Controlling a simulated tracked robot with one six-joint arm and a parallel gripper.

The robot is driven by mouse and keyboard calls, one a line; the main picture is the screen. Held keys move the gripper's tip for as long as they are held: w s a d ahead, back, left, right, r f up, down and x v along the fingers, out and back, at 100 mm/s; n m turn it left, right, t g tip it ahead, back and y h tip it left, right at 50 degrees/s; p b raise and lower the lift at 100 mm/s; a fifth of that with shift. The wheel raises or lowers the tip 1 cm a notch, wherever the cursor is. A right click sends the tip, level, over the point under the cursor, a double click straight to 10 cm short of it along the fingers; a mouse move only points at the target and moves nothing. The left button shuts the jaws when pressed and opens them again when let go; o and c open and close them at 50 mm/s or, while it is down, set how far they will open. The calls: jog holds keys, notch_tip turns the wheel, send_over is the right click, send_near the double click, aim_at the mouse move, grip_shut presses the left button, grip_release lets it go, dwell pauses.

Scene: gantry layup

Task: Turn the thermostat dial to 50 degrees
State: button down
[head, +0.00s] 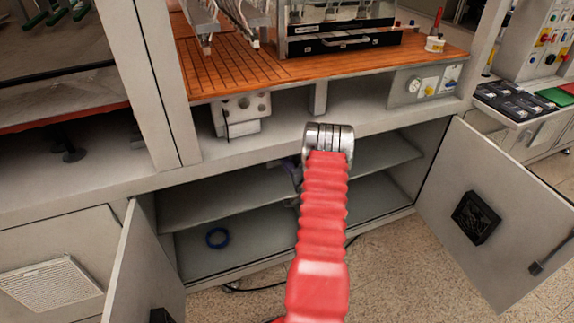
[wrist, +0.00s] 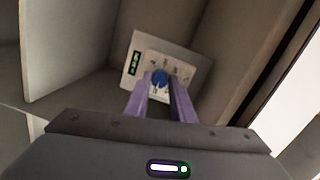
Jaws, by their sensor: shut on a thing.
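The thermostat is a pale panel (wrist: 181,70) in the wrist view, on a wall inside the cabinet. It has a round blue dial (wrist: 160,77) with marks around it and a small green display (wrist: 134,63) at its left. The marks and digits are too small to read. My gripper (wrist: 160,86) has two purple fingers shut on the dial, one at each side. In the head view my gripper (head: 293,178) reaches into the open cabinet, partly hidden by my red arm, and the thermostat is hidden.
The cabinet's doors stand open, the right door (head: 500,205) and the left door (head: 140,265) flanking my arm. An orange worktop (head: 235,75) lies above.

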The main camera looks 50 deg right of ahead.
jog(key=shift+s+d, duration=0.25)
jog(key=c, duration=1.8)
grip_release()
jog(key=shift+f, duration=0.1)
jog(key=shift+o, duration=1.4)
jog(key=shift+w+a, duration=0.15)
jog(key=shift+a, duration=0.05)
jog(key=f+v, duration=0.1)
jog(key=v, duration=1.2)
jog(key=shift+s+a+r, duration=0.15)
jog(key=shift+s+r, duration=0.2)
jog(key=shift+r, duration=0.2)
